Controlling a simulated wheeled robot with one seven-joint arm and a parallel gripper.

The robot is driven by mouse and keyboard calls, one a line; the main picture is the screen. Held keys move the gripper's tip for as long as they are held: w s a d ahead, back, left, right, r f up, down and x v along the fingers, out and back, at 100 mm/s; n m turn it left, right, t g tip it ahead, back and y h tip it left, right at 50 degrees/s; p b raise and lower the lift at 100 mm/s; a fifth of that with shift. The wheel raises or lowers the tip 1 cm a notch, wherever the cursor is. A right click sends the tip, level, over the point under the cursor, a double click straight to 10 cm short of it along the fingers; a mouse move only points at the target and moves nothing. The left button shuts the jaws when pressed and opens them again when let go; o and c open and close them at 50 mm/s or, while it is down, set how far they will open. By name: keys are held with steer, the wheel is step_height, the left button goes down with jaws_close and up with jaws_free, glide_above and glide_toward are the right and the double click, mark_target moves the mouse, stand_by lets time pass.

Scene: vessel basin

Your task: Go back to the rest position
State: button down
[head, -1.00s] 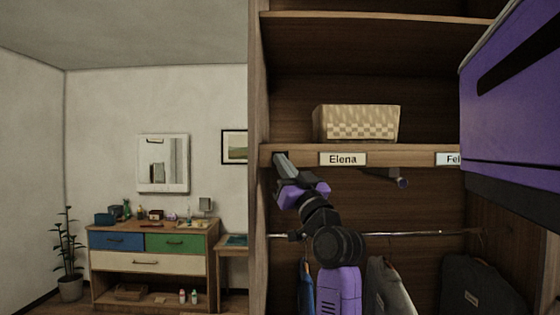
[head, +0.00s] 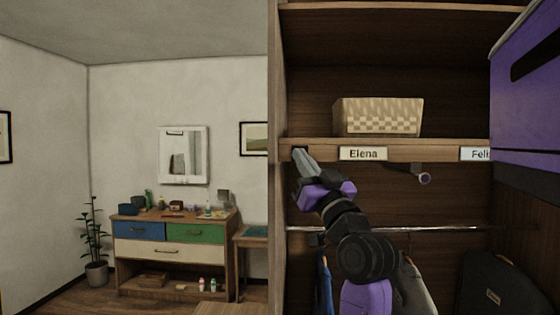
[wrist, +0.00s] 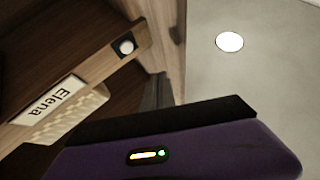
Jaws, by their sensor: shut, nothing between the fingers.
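My gripper (head: 301,158) is in the head view, at the end of my raised arm, with its fingers pointing up and left. It is shut and holds nothing. Its tips overlap the left end of the shelf edge (head: 440,149), by a small dark fitting. I cannot tell whether they touch it. In the wrist view the grey fingers of my gripper (wrist: 158,90) show partly behind my purple wrist housing. The dark fitting with a white round button (wrist: 125,46) sits on the shelf edge there, apart from the fingers in the picture.
A wicker basket (head: 378,117) stands on the shelf above the "Elena" label (head: 363,154). A hanging rail (head: 440,228) with bags and clothes runs below, behind my arm. The cabinet's side wall (head: 277,200) is just left of my gripper. A dresser (head: 160,257) stands farther left.

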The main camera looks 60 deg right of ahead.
steer(key=shift+r, duration=0.1)
steer(key=a+f+n+y, duration=0.1)
steer(key=a+f+y, duration=0.1)
steer(key=a+f, duration=0.65)
steer(key=s+a+f+y, duration=0.1)
steer(key=a+f, duration=0.4)
steer(key=f, duration=0.7)
steer(key=a+f+n+y, duration=0.1)
steer(key=a+f+y, duration=0.1)
steer(key=a+f, duration=0.7)
steer(key=s+a+f+n+g+y, duration=0.5)
steer(key=s+a+f+y, duration=0.5)
steer(key=s+a+f, duration=0.7)
step_height(320, 180, down, 4)
steer(key=s, duration=0.3)
steer(key=shift+a+r, duration=0.15)
steer(key=shift+a, duration=0.05)
